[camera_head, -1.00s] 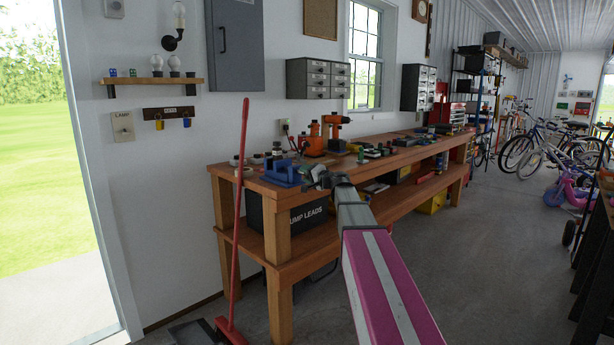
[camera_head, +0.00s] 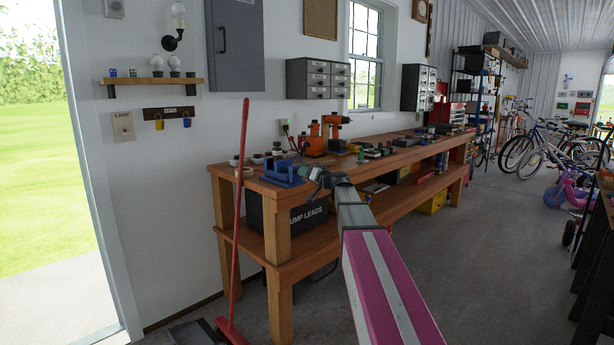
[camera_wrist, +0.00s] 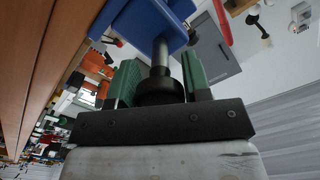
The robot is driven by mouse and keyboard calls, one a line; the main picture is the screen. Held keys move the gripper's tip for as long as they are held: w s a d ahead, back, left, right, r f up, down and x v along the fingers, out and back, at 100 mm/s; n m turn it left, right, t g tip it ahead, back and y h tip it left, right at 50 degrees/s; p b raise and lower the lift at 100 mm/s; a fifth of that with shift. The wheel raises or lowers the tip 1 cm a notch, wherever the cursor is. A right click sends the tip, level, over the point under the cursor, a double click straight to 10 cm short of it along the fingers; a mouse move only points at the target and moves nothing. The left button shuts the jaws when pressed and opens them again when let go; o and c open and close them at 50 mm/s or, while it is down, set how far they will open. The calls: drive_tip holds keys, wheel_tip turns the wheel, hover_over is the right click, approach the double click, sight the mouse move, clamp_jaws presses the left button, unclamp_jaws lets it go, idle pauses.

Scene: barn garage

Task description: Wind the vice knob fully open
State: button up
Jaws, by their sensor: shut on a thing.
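The blue vice (camera_head: 282,172) sits on the near left end of the wooden workbench. In the wrist view, its blue body (camera_wrist: 155,22) is at the top, with a metal screw shaft coming out toward me. The dark round vice knob (camera_wrist: 160,93) is on the end of that shaft. My gripper (camera_wrist: 160,74) has its two green fingers on either side of the knob and is shut on it. In the head view, my gripper (camera_head: 314,173) is at the right side of the vice, and the knob is too small to tell apart there.
The wooden workbench (camera_head: 250,182) runs along the wall to the right. An orange drill (camera_head: 335,124) and several small items stand on its top. A red-handled broom (camera_head: 240,200) leans at its left end. The concrete floor (camera_head: 480,260) to the right is clear.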

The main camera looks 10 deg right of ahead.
idle(0.4)
drive_tip(key=o, duration=0.9)
drive_tip(key=shift+s, duration=0.15)
drive_tip(key=v, duration=1)
drive_tip(key=shift+s+d, duration=0.2)
drive_tip(key=shift+s, duration=0.05)
